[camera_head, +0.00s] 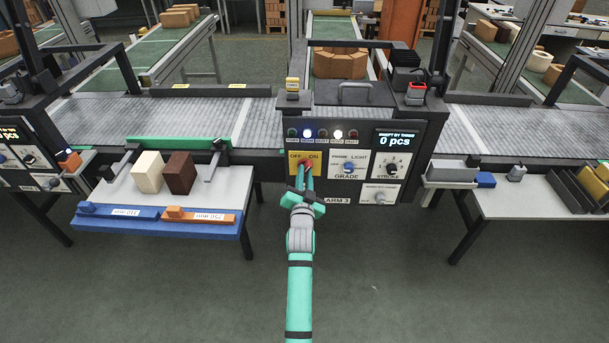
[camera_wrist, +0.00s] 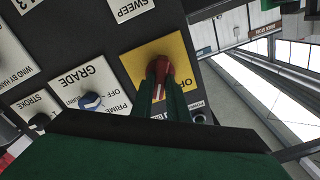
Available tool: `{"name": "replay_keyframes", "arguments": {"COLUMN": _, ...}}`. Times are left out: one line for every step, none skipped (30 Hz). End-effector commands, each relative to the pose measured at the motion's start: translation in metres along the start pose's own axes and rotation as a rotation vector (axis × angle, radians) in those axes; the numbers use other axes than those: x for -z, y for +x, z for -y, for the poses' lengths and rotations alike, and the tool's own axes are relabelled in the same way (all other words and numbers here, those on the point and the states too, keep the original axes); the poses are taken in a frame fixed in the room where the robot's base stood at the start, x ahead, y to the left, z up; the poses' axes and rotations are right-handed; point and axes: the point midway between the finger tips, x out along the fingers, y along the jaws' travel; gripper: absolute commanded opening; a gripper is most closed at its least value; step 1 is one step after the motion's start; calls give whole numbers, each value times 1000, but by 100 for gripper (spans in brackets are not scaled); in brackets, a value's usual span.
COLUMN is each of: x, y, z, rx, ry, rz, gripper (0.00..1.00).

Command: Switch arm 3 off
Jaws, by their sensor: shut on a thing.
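The ARM 3 control panel (camera_head: 408,150) is a dark box in the middle of the head view. On its yellow plate (camera_head: 293,159) marked OFF and ON is a red rotary switch (camera_head: 308,162). My gripper (camera_head: 304,172) reaches up to the panel from below, its fingers at this switch. In the wrist view the red switch (camera_wrist: 161,68) sits between the fingertips of my gripper (camera_wrist: 160,92), which is shut on its handle. The fingers hide part of the switch, so I cannot tell its exact setting. Two lamps (camera_head: 338,134) on the panel glow.
Beside the switch are the blue GRADE knob (camera_head: 348,167) and black STROKE knob (camera_head: 391,168); the display (camera_head: 395,140) reads 0 pcs. At left, a table (camera_head: 122,190) holds a cream block (camera_head: 148,172) and a brown block (camera_head: 180,173). Another table (camera_head: 520,202) stands right.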

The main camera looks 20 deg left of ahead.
Motion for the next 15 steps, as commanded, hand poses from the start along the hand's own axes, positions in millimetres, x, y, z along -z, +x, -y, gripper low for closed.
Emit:
{"name": "replay_keyframes", "arguments": {"x": 0, "y": 0, "z": -1, "rx": -1, "ry": -42, "rz": 0, "gripper": 0}}
{"name": "replay_keyframes", "arguments": {"x": 0, "y": 0, "z": -1, "rx": -1, "ry": -69, "rz": 0, "gripper": 0}}
{"name": "replay_keyframes", "arguments": {"x": 0, "y": 0, "z": 0, "rx": -1, "ry": -107, "rz": 0, "gripper": 0}}
{"name": "replay_keyframes", "arguments": {"x": 0, "y": 0, "z": 0, "rx": 0, "ry": -136, "rz": 0, "gripper": 0}}
{"name": "replay_keyframes", "arguments": {"x": 0, "y": 0, "z": 0, "rx": -1, "ry": -166, "rz": 0, "gripper": 0}}
{"name": "replay_keyframes", "arguments": {"x": 0, "y": 0, "z": 0, "rx": -1, "ry": -204, "rz": -1, "gripper": 0}}
{"name": "replay_keyframes", "arguments": {"x": 0, "y": 0, "z": 0, "rx": -1, "ry": -233, "rz": -1, "gripper": 0}}
{"name": "replay_keyframes", "arguments": {"x": 0, "y": 0, "z": 0, "rx": -1, "ry": -261, "rz": 0, "gripper": 0}}
{"name": "replay_keyframes", "arguments": {"x": 0, "y": 0, "z": 0, "rx": 0, "ry": -299, "rz": 0, "gripper": 0}}
{"name": "replay_keyframes", "arguments": {"x": 0, "y": 0, "z": 0, "rx": -1, "ry": -327, "rz": -1, "gripper": 0}}
{"name": "replay_keyframes", "arguments": {"x": 0, "y": 0, "z": 0, "rx": -1, "ry": -356, "rz": -1, "gripper": 0}}
{"name": "replay_keyframes", "arguments": {"x": 0, "y": 0, "z": 1, "rx": 0, "ry": -394, "rz": 0, "gripper": 0}}
{"name": "replay_keyframes", "arguments": {"x": 0, "y": 0, "z": 1, "rx": 0, "ry": -423, "rz": 0, "gripper": 0}}
{"name": "replay_keyframes", "arguments": {"x": 0, "y": 0, "z": 1, "rx": -1, "ry": -451, "rz": 0, "gripper": 0}}
{"name": "replay_keyframes", "arguments": {"x": 0, "y": 0, "z": 0, "rx": -1, "ry": -489, "rz": -1, "gripper": 0}}
